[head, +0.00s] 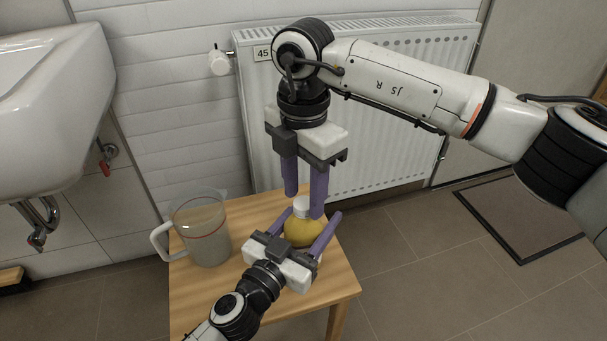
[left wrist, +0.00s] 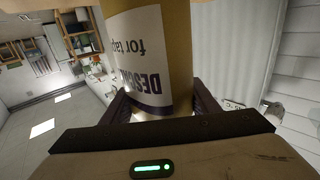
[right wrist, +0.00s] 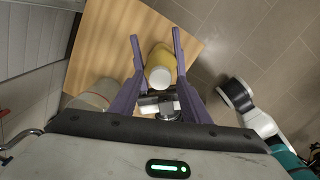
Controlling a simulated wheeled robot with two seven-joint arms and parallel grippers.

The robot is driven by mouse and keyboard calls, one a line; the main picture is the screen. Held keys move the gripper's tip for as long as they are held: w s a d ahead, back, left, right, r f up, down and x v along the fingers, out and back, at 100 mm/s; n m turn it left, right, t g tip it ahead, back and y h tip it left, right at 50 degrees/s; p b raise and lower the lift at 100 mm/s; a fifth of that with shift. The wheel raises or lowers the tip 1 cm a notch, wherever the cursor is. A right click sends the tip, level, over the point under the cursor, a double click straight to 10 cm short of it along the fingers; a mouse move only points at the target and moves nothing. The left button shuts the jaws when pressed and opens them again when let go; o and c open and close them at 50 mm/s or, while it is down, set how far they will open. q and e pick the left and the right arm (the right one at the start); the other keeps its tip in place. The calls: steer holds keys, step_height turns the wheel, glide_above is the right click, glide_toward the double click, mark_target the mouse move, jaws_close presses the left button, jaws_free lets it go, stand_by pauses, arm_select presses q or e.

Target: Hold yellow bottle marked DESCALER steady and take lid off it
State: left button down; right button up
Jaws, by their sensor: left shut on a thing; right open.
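The yellow bottle (head: 302,231) stands upright on the small wooden table. Its white lid (head: 301,203) is on top. In the left wrist view the bottle's label (left wrist: 144,60) shows, upside down, part of the word DESCALER. My left gripper (head: 305,222) is shut on the bottle's body from the front, one finger on each side. My right gripper (head: 304,203) points down from above, open, with its fingertips at about lid height. In the right wrist view the lid (right wrist: 160,76) lies between the open purple fingers, with a gap on each side.
A clear jug (head: 203,229) with a white handle stands on the table (head: 200,290), left of the bottle. A white radiator (head: 375,100) with a valve is behind. A white sink (head: 45,105) is on the left.

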steer(key=shift+f, duration=0.3)
